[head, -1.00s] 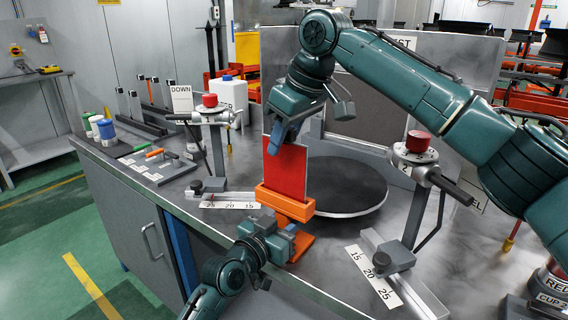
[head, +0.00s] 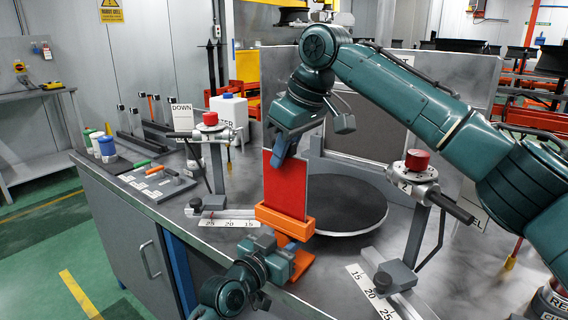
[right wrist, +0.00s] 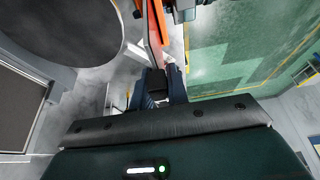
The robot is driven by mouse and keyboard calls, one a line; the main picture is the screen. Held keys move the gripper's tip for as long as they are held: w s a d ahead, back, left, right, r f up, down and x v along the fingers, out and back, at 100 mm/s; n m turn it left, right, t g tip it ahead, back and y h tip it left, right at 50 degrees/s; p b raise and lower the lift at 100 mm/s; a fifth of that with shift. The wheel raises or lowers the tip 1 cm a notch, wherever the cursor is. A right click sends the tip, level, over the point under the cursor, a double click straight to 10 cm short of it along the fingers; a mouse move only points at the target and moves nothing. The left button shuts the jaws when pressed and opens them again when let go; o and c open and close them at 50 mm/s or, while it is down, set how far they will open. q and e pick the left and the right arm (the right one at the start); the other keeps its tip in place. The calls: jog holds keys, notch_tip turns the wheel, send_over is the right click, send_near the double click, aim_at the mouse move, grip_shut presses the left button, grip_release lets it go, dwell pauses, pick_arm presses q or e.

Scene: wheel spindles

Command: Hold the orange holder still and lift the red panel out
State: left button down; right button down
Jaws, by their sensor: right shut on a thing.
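The red panel (head: 286,186) stands upright in the orange holder (head: 286,221) near the table's front edge. My right gripper (head: 282,150) is shut on the panel's top edge from above; in the right wrist view the gripper (right wrist: 157,88) shows with the orange holder (right wrist: 155,20) beyond it. My left gripper (head: 284,258) is low in front of the holder, at its orange foot (head: 302,264). Its fingertips are partly hidden, so I cannot tell whether it is shut on the holder.
A dark round turntable (head: 345,203) is just behind the holder. Red-topped clamp posts stand left (head: 210,119) and right (head: 417,160), with scale strips (head: 222,222) on the table. Tools and bottles (head: 106,148) are at the far left.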

notch_tip(320, 180, up, 9)
jog(key=shift+r, duration=0.1)
dwell(0.3)
pick_arm(q)
jog(key=c, duration=1)
grip_release()
